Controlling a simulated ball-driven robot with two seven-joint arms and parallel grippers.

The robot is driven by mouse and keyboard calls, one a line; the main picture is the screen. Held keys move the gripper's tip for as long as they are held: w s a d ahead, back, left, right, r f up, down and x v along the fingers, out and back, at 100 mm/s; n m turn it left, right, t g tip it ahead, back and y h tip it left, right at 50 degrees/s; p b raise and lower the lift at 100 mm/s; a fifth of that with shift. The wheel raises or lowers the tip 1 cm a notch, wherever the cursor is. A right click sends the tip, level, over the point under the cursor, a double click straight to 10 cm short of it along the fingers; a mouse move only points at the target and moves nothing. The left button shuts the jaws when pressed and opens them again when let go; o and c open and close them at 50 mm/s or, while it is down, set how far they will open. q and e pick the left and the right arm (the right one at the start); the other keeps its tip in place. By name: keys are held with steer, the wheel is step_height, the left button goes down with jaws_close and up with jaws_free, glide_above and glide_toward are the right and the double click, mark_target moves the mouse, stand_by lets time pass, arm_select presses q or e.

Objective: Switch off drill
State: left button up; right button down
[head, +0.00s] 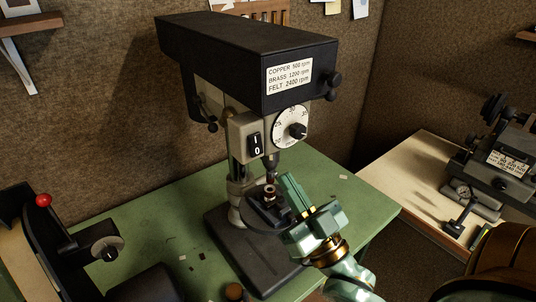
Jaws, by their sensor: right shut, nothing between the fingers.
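The drill (228,60) is a black and grey bench drill press standing on a green table. Its black rocker switch (256,146), marked I and O, sits on the front of the grey head. A round white dial (291,127) with a black knob is to the right of the switch. My right gripper (290,194) is shut and empty, in front of the drill's small work table and below the switch and dial, apart from the switch. Which side of the rocker is pressed is too small to tell. My left gripper is not in view.
The green table (180,218) has small scraps on it. A black machine with a red knob (43,200) stands at the left. Another machine (497,165) sits on a pale bench (405,180) at the right. Open space lies in front of the drill head.

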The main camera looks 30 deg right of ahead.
mark_target(257, 149)
steer(key=w, duration=0.2)
steer(key=w+r+p, duration=0.1)
steer(key=w, duration=0.2)
steer(key=shift+w+a+r+p, duration=0.25)
steer(key=shift+w+a+p, duration=0.05)
steer(key=shift+p, duration=0.05)
steer(key=shift+w+f, duration=0.2)
steer(key=shift+w, duration=0.4)
steer(key=f+t+b, duration=0.1)
steer(key=b, duration=0.2)
steer(key=shift+w+f, duration=0.1)
steer(key=shift+w, duration=0.3)
steer(key=shift+r+p, duration=0.35)
steer(key=shift+r, duration=0.05)
